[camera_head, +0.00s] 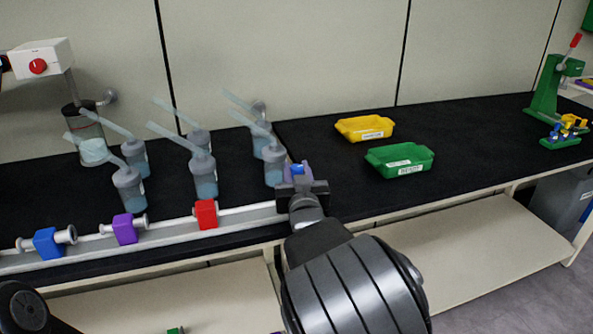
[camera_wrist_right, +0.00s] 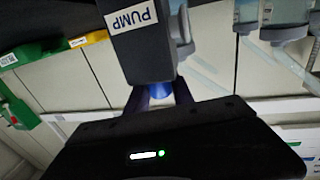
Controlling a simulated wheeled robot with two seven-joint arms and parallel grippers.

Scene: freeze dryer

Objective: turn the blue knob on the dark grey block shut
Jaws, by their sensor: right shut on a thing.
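The dark grey block (camera_wrist_right: 145,50) with a white "PUMP" label fills the upper middle of the right wrist view. The blue knob (camera_wrist_right: 160,90) sits at its near end, between my right gripper's fingers. My right gripper (camera_wrist_right: 160,94) is shut on the knob. In the head view my right gripper (camera_head: 303,186) is at the right end of the white rail, and a bit of blue (camera_head: 298,169) shows just behind it. The gripper and wrist hide most of the block there. My left gripper is not in view.
The rail (camera_head: 165,229) carries blue (camera_head: 46,243), purple (camera_head: 125,229) and red (camera_head: 206,214) blocks. Several grey bottles (camera_head: 203,175) with tilted spouts stand behind. Yellow (camera_head: 365,127) and green (camera_head: 400,158) trays lie to the right. The black bench is clear between trays and green press (camera_head: 552,85).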

